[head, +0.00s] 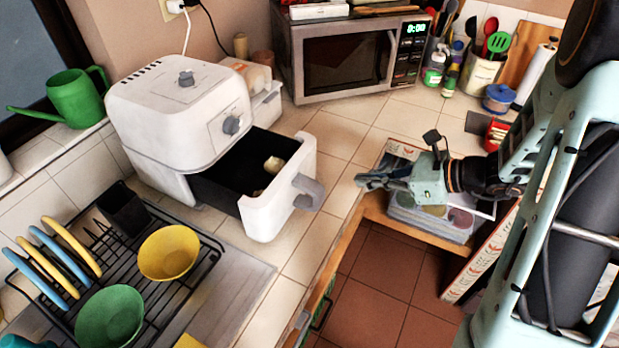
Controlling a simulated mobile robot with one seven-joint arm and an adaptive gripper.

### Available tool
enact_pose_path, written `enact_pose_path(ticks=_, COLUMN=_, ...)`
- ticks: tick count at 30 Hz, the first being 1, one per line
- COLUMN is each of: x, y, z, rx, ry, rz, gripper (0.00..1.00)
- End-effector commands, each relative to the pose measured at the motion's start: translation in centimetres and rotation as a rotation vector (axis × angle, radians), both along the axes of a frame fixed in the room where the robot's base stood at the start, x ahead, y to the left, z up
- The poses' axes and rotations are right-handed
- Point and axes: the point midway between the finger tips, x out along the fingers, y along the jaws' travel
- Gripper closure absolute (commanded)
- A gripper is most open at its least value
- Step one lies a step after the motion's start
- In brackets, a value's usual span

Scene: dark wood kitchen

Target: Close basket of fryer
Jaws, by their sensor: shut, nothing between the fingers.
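The white air fryer (165,115) stands on the tiled counter at the left. Its basket (238,178) is pulled out toward the right front, with a dark inside and pale pieces of food (272,165) in it. The basket's white front (272,212) carries a grey handle (309,190). My gripper (362,181) is shut and empty, to the right of the handle and apart from it, pointing left. My arm reaches in from the right.
A black dish rack (200,262) with a yellow bowl (168,252), a green bowl (110,314) and plates stands in front of the fryer. A microwave (350,55) is behind. Magazines (430,222) lie under my gripper.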

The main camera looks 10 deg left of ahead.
Motion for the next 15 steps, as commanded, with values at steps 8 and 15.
enact_pose_path(ticks=8, x=1.1, y=4.7, z=-2.7, rx=0.0, ry=0.006, rz=0.006, gripper=1.0)
enact_pose_path(ticks=15, x=2.3, y=8.8, z=-4.3, rx=-0.001, ry=0.003, rz=0.004, gripper=1.0)
